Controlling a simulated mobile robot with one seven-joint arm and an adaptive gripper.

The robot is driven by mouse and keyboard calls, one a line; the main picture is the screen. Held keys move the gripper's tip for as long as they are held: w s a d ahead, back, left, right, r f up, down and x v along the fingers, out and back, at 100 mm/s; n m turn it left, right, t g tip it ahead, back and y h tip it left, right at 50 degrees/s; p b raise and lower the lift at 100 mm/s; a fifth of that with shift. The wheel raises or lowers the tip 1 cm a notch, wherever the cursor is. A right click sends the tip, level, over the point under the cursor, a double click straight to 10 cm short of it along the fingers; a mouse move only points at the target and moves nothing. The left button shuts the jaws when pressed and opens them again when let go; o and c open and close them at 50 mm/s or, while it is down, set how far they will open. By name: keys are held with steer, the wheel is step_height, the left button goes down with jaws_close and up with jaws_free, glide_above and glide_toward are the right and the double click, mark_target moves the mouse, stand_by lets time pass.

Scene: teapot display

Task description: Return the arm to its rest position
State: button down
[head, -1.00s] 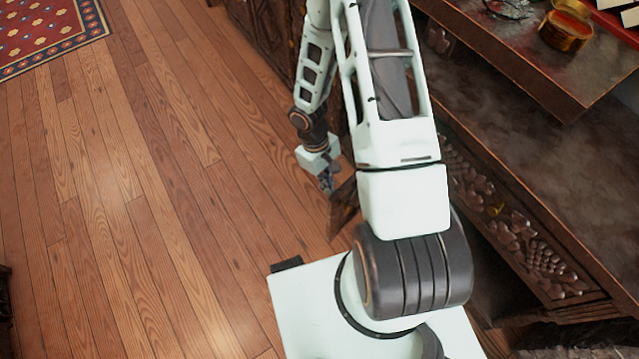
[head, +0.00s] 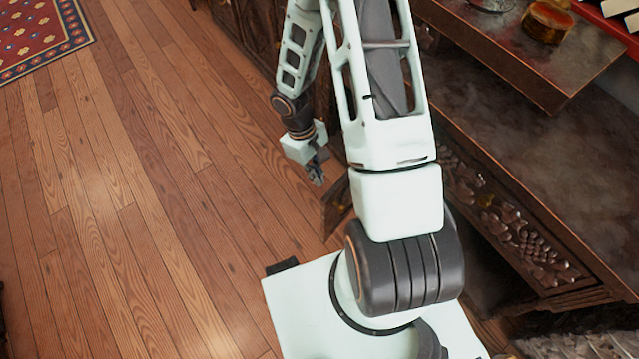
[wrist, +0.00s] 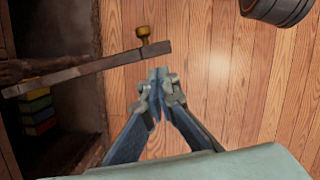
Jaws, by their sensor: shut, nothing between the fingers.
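My gripper (head: 316,176) hangs low beside the carved wooden furniture in the head view, above the plank floor. In the wrist view my gripper (wrist: 160,80) has its fingertips together with nothing between them. My arm is folded, with its upper links rising toward the top of the head view and the forearm coming down on the left side.
A carved dark wooden table (head: 520,235) stands close on the right. A gold pot (head: 547,22) sits on its raised shelf. A dark wooden edge with a brass knob (wrist: 142,31) lies near my fingertips in the wrist view. Colored books (wrist: 38,108) sit inside the furniture. Open floor (head: 120,200) lies left.

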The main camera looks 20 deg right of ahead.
steer(key=d+v, duration=0.1)
steer(key=v, duration=0.6)
steer(key=shift+a+r, duration=0.25)
steer(key=shift+a, duration=0.3)
